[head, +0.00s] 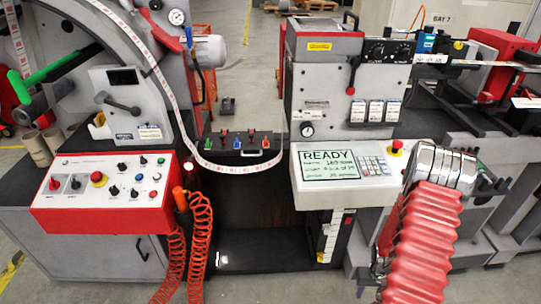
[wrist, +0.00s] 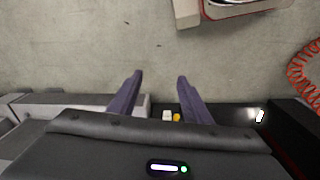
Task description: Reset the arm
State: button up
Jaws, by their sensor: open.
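My gripper (wrist: 159,77) shows in the wrist view with its two purple fingers spread apart. Nothing is between the fingertips, and bare grey floor lies beyond them. In the head view my arm (head: 432,225) stands at the lower right, with a ribbed red sleeve and shiny metal rings at its top. My gripper cannot be made out in the head view. The arm overlaps the machine's right part, just right of the console with the READY screen (head: 331,165).
The label rewinder has a red control panel (head: 104,190) at left and a label web (head: 152,62) hanging in a loop. An orange coiled hose (head: 200,230) hangs at the front; a red coil (wrist: 304,78) shows in the wrist view. Open floor (wrist: 70,45) fills much of that view.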

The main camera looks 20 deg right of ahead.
jog(key=a+r+g, duration=0.1)
jog(key=a+r, duration=0.5)
jog(key=r, duration=0.6)
jog(key=a+r, duration=0.5)
jog(key=r, duration=0.8)
jog(key=s+a+r+n+t, duration=0.2)
jog(key=a+r+t, duration=0.1)
jog(key=a+r, duration=0.7)
jog(key=s+a+r+n+t, duration=0.2)
jog(key=a+r, duration=0.8)
jog(key=r, duration=0.5)
jog(key=shift+s+a+r+t+y, duration=0.35)
jog(key=shift+s+t, duration=0.25)
jog(key=shift+t, duration=0.2)
jog(key=shift+d, duration=0.1)
